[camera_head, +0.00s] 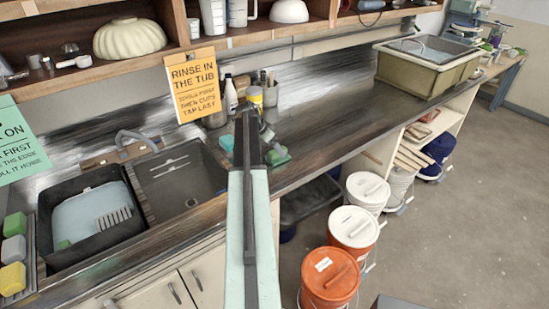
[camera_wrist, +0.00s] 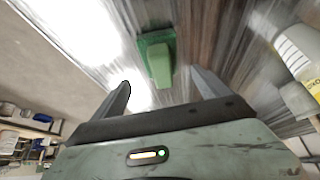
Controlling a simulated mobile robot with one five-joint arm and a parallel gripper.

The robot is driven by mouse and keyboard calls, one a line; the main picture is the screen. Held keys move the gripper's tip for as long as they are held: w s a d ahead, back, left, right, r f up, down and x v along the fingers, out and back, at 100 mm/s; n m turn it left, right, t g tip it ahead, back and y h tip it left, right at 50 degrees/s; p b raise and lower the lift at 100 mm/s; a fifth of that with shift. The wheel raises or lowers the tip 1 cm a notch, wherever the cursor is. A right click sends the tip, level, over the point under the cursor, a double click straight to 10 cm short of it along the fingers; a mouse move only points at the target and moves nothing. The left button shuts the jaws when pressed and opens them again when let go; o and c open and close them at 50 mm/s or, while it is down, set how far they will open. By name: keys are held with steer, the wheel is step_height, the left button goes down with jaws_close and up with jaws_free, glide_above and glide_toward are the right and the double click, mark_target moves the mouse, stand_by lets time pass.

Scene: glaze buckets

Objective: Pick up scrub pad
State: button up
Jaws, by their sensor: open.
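In the wrist view a dark green pad (camera_wrist: 146,42) lies on the counter with a lighter green block (camera_wrist: 159,66) against it. It sits ahead of my gripper (camera_wrist: 160,80), whose two fingers are apart with nothing between them. In the head view a green pad-like piece (camera_head: 277,156) lies on the counter right of my arm, and another green piece (camera_head: 227,142) shows just left of it. I cannot tell for certain which one the wrist view shows. In the head view my gripper (camera_head: 250,122) is over the counter, its fingers mostly hidden by my arm.
A sink (camera_head: 180,182) and a black tub (camera_head: 60,249) lie left. Bottles and jars, one yellow-labelled (camera_head: 254,97), stand behind my gripper. The counter's right stretch (camera_head: 335,105) is clear up to a beige basin (camera_head: 420,75). Lidded buckets (camera_head: 352,228) stand on the floor.

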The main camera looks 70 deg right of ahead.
mark_target(278, 155)
steer(key=shift+d+f, duration=0.3)
steer(key=shift+f, duration=0.45)
steer(key=b+x, duration=0.5)
steer(key=shift+w+a+f, duration=0.1)
steer(key=shift+a+f, duration=0.05)
steer(key=shift+f, duration=0.1)
steer(key=shift+r, duration=0.25)
steer(key=c, duration=1.5)
